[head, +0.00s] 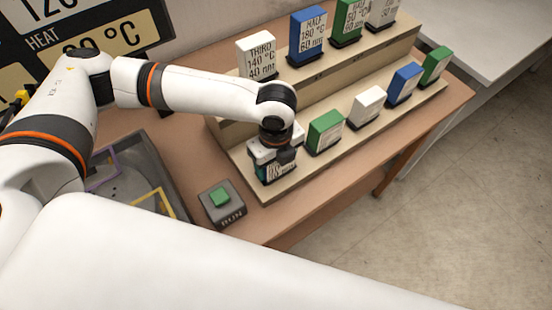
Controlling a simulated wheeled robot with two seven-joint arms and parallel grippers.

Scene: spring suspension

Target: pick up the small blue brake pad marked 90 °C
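Brake pads stand in two rows on a stepped wooden rack. A small blue pad (404,83) stands in the lower front row, between a white and a green pad; its marking is too small to read. A larger blue pad (308,37) in the upper row reads 180 °C. My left gripper (275,158) points down at the left end of the lower row, right over a pad (279,174) with a printed face. The gripper hides most of that pad, so its colour and marking are unclear. I cannot tell whether the fingers grip it. My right gripper is out of view.
The lower row also holds a green pad (325,132) and a white pad (367,105). A grey box with a green button (220,197) sits left of the rack (335,152). A grey tray (133,147) lies further left. A heat display (85,35) stands behind.

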